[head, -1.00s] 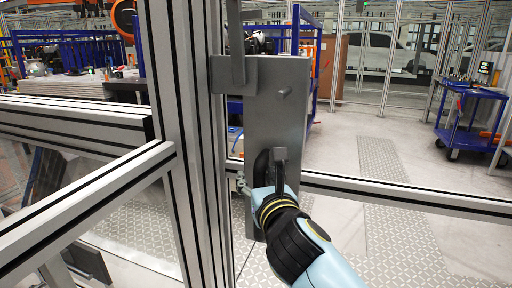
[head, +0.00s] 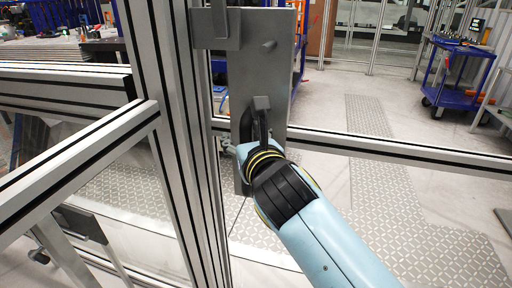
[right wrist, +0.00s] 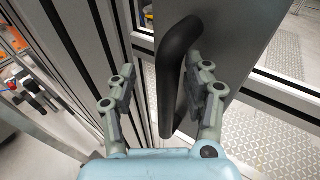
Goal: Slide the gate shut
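The gate's grey metal plate (head: 276,72) stands upright beside the aluminium post (head: 180,140) in the head view. A black bar handle (right wrist: 178,65) is fixed to the plate and shows clearly in the right wrist view. My right gripper (right wrist: 163,95) has one finger on each side of this handle. The fingers are apart, with a visible gap between the left finger and the handle. In the head view my right gripper (head: 252,140) is at the handle, largely hidden by my own wrist. My left gripper is in neither view.
A horizontal aluminium rail (head: 390,150) runs right from the plate. Behind it is open floor with patterned strips (head: 368,190). A blue cart (head: 456,75) stands at the back right. Aluminium framing (head: 80,165) fills the left side, close to the post.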

